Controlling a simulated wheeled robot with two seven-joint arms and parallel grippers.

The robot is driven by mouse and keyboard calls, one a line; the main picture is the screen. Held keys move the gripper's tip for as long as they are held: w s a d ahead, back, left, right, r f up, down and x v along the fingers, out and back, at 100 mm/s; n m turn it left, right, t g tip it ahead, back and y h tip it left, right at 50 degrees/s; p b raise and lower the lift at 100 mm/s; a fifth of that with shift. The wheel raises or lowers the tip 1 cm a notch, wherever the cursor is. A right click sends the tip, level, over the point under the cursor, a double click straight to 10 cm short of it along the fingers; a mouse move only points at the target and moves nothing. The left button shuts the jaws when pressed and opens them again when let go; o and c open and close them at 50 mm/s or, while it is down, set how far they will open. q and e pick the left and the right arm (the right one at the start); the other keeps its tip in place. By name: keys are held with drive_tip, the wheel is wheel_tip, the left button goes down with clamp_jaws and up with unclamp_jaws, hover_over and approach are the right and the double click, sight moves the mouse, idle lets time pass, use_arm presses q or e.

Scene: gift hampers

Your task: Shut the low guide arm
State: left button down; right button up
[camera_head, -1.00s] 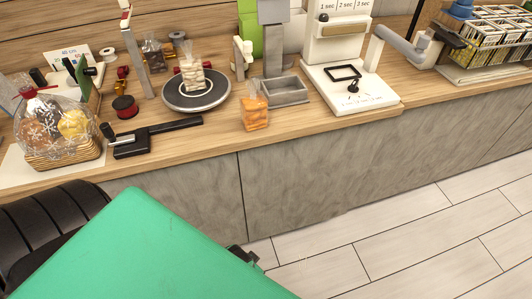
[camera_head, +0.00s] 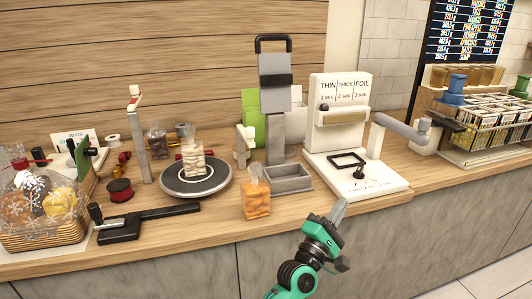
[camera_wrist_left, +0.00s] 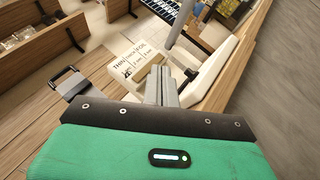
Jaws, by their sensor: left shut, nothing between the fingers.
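Two arm-like parts lie in view, and I cannot tell which is the low guide arm. One is a flat black arm (camera_head: 150,219) with an upright knob, low on the counter at the left. The other is a grey jointed arm (camera_head: 402,130) on a white post, right of the white sealer (camera_head: 340,115). My left gripper (camera_head: 339,212) is shut and empty, in front of the counter edge below the sealer base. Its closed fingers also show in the left wrist view (camera_wrist_left: 161,85), pointing toward the sealer. My right gripper is not in view.
A bag of orange pieces (camera_head: 256,198) and a grey tray (camera_head: 288,179) stand left of the sealer. A round dark turntable (camera_head: 168,190) holds a bag. A wrapped basket (camera_head: 40,215) is at far left. A wire rack (camera_head: 478,145) stands at right.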

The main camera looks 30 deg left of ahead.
use_arm(q)
drive_tip(key=w+a+r+m+g+y, duration=0.3)
drive_tip(key=a+r+m+g+y, duration=0.3)
drive_tip(key=m+y, duration=0.85)
drive_tip(key=w+a+r+m+g+y, duration=0.3)
drive_tip(key=a+r+m+g+y, duration=0.5)
drive_tip(key=m, duration=1.1)
drive_tip(key=a+f+n+g+h+p, duration=0.1)
drive_tip(key=a+n+g+p, duration=0.1)
drive_tip(key=a+n, duration=0.3)
drive_tip(key=s+a+f+n+g+h+p, duration=0.1)
drive_tip(key=a+n+g+p, duration=0.1)
drive_tip(key=a+n+g, duration=0.2)
drive_tip(key=shift+a+f+n, duration=0.3)
drive_tip(key=shift+a+n, duration=0.5)
drive_tip(key=shift+n, duration=0.25)
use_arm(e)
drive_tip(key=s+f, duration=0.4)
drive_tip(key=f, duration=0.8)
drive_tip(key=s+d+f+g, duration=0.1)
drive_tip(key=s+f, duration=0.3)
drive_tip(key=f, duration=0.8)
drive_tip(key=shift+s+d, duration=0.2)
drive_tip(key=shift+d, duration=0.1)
